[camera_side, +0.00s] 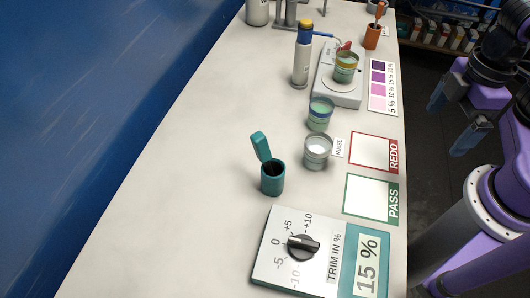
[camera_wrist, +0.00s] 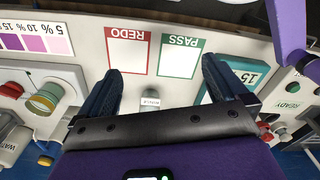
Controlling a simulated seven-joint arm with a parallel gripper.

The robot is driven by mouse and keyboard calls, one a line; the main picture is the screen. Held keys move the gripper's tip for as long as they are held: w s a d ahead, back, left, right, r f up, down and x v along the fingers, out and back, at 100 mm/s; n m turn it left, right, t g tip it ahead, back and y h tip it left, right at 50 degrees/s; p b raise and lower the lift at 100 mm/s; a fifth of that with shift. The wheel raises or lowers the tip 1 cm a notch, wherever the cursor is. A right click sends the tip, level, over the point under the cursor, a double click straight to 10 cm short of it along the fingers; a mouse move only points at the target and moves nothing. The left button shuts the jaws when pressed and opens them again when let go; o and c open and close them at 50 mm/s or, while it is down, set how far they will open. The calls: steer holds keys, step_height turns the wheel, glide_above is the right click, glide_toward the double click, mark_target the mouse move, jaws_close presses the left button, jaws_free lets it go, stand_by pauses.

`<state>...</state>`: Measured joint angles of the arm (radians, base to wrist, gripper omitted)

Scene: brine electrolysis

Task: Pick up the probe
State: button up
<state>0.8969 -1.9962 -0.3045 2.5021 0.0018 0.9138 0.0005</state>
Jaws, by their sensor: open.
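No object is clearly marked as the probe. A thin orange-brown stick (camera_side: 379,12) stands upright in an orange cup (camera_side: 372,37) at the far right end of the bench in the side view; I cannot tell whether it is the probe. My gripper (camera_side: 453,118) is off the right edge of the bench, beside the REDO card, with its dark blue fingers apart and nothing between them. In the wrist view my gripper (camera_wrist: 162,68) is spread wide, with the rinse beaker label (camera_wrist: 151,102) and the cards seen between and beyond its fingers.
A white device (camera_side: 340,92) bears a banded beaker (camera_side: 346,68), beside a tall bottle (camera_side: 302,55). Nearer stand a green beaker (camera_side: 320,113), the rinse beaker (camera_side: 318,151), an open teal pot (camera_side: 272,178) and the trim dial box (camera_side: 300,246). The bench's left part is clear.

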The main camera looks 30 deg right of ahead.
steer(key=shift+c, duration=0.3)
steer(key=c, duration=0.7)
steer(key=shift+c, duration=0.2)
step_height(320, 180, up, 9)
steer(key=n+g, duration=0.2)
steer(key=n, duration=0.3)
glide_above(265, 147)
steer(key=w, duration=0.4)
steer(key=f, duration=0.4)
steer(key=s+f, duration=0.1)
steer(key=f, duration=0.2)
steer(key=d+f, duration=0.1)
steer(key=f, duration=0.3)
steer(key=shift+s+f, duration=0.3)
steer(key=shift+s, duration=0.1)
steer(key=shift+s+a+f, duration=0.1)
steer(key=shift+s+f, duration=0.1)
steer(key=shift+f, duration=0.65)
steer(key=shift+s+a+f, duration=0.1)
steer(key=shift+s+f, duration=0.1)
steer(key=shift+f, duration=0.65)
steer(key=shift+s+f, duration=0.2)
steer(key=shift+f, duration=0.65)
